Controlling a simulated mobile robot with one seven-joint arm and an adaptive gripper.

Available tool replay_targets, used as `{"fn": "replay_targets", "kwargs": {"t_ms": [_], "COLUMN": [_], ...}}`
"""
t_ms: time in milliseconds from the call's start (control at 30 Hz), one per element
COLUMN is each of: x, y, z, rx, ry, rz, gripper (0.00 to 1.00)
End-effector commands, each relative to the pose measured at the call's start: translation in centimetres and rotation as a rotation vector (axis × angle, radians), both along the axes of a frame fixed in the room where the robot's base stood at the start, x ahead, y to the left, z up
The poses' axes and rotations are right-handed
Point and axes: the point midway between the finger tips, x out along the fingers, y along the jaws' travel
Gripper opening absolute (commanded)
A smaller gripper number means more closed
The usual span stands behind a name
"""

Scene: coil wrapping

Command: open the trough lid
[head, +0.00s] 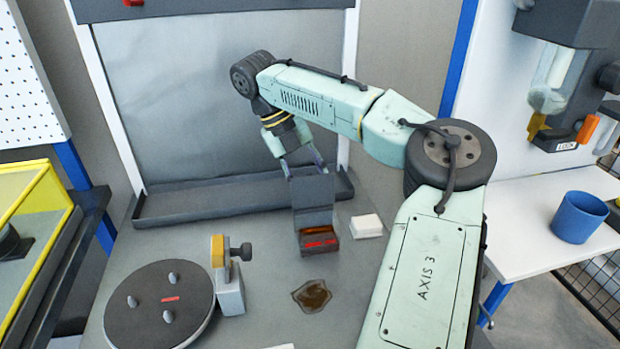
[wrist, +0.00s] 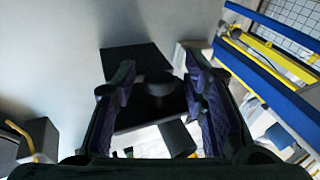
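The trough (head: 320,243) is a small dark box with a red mark on its front and an orange-brown inside showing. Its grey lid (head: 313,194) stands raised at the back of the trough, so the trough is at least partly open. My gripper (head: 305,170) is behind the lid's upper edge, pointing down, its fingers spread. In the wrist view a dark round knob (wrist: 158,84) sits between my purple-padded fingers, with gaps seeming to show on both sides. Whether either finger touches it I cannot tell for sure. The lid's far face is hidden in the head view.
A brown puddle (head: 312,296) lies in front of the trough. A white block (head: 366,226) is close on its right. A dark turntable with pegs (head: 150,310) and a clamp post (head: 230,290) stand at left. A blue cup (head: 578,218) is on the right table.

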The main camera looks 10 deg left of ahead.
Motion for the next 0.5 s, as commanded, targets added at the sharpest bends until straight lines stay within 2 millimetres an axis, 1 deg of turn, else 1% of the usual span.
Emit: {"fn": "replay_targets", "kwargs": {"t_ms": [133,233,500], "x": [0.0,0.0,0.2], "y": [0.0,0.3,2.2], "z": [0.1,0.7,4.8], "rx": [-0.001,-0.001,-0.002], "ry": [0.000,-0.002,-0.005], "rz": [0.000,0.001,-0.001], "gripper": [0.40,0.40,0.40]}}
